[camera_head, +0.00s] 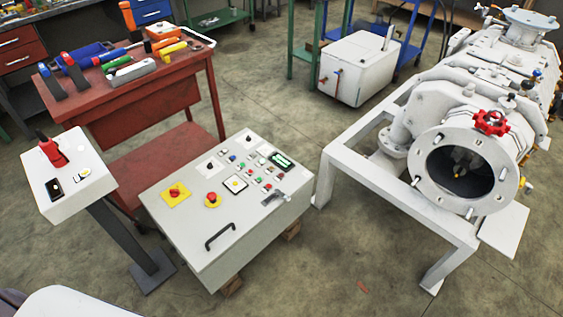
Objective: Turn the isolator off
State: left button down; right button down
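The control cabinet (190,240) has a light grey sloped panel. A red switch on a yellow square plate (176,192) is at its left, next to a red button on a round yellow base (212,199). No label is readable, so I cannot tell which one is the isolator. Neither gripper is in view.
A red tool cart (185,95) with tools on top stands behind the post. A white vacuum machine (450,130) on a white frame (375,205) fills the right. A white tank (360,70) is at the back.

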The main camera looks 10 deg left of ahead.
aim_at(175, 192)
jog(key=u, duration=1.4)
